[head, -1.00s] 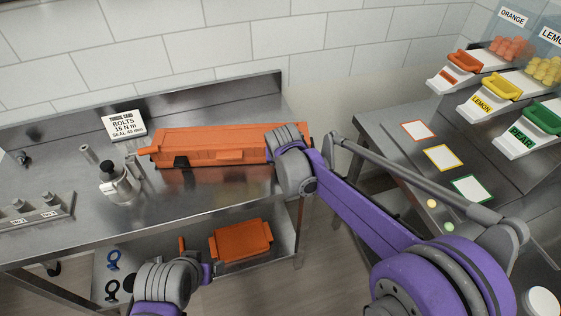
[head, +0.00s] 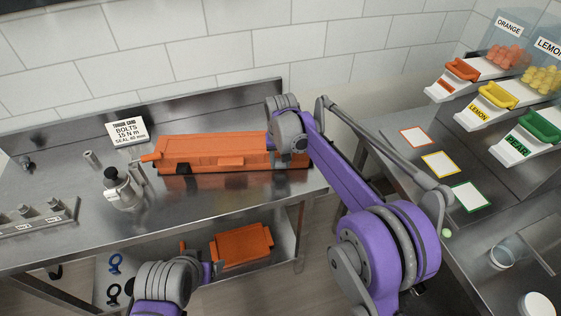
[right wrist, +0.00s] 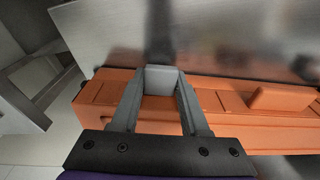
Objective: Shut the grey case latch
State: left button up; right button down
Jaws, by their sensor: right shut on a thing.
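The long orange case (head: 210,148) lies on the steel bench in the head view. It also fills the middle of the right wrist view (right wrist: 230,110). My right gripper (right wrist: 161,84) is at the case's right end, its fingers closed on the sides of a small grey block, which looks like the grey latch (right wrist: 161,78), at the case's edge. I cannot tell the latch's exact angle. In the head view, my right wrist hides the latch and fingers.
A grey-white canister (head: 120,188) stands left of the case, with a bolt sign (head: 128,131) behind. A bolt rack (head: 38,218) is at far left. An orange box (head: 241,246) lies on the lower shelf. At right is a table with coloured-rim cards (head: 440,164).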

aim_at(281, 164)
jog(key=shift+c, duration=2)
grip_release()
notch_tip(281, 164, up, 11)
jog(key=s, duration=0.1)
jog(key=shift+f, duration=0.15)
jog(key=shift+s, duration=0.15)
